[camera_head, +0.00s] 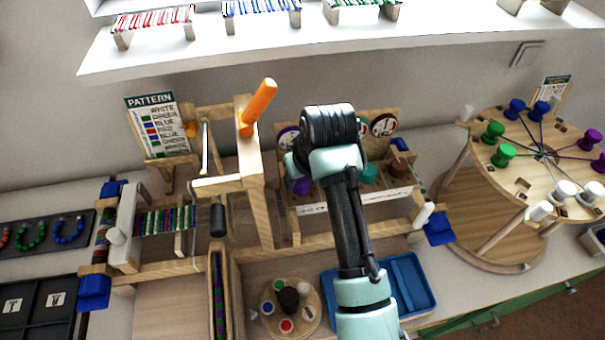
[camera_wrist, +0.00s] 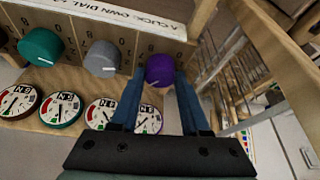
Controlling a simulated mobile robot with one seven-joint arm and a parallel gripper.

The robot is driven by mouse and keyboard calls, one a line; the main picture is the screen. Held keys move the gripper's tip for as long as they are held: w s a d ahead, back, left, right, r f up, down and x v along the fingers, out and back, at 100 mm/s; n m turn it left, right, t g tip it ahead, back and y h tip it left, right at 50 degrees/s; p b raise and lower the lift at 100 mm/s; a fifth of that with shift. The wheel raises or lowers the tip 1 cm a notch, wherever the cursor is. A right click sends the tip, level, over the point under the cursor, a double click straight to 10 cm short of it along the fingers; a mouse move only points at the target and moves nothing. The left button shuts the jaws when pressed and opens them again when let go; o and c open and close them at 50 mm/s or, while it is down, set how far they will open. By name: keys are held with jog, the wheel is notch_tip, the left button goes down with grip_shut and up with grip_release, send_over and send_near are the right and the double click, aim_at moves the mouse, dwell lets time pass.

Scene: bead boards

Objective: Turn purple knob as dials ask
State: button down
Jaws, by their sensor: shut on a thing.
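The purple knob (camera_wrist: 160,69) sits on the wooden knob board, with a pale pointer line on its face. My gripper (camera_wrist: 159,78) has its two blue fingers on either side of the knob and is shut on it. In the head view the purple knob (camera_head: 301,187) shows just left of my wrist, which hides much of the board. A round dial (camera_wrist: 148,118) with coloured marks shows between the fingers, partly covered. More dials stand in the same row: one (camera_wrist: 103,113), another (camera_wrist: 61,108) and one at the left (camera_wrist: 18,101). The exact needle readings are too small to tell.
A grey knob (camera_wrist: 102,59) and a teal knob (camera_wrist: 41,46) are beside the purple one. A loom-like wooden frame (camera_head: 255,200) with an orange handle (camera_head: 259,103) stands close to the left. A round peg table (camera_head: 520,165) is at the right.

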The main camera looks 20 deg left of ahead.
jog(key=shift+c, duration=1.9)
grip_release()
jog(key=shift+r, duration=0.1)
jog(key=v, duration=1.2)
jog(key=shift+s+d+r, duration=0.15)
jog(key=shift+d+r, duration=0.05)
jog(key=shift+r, duration=0.15)
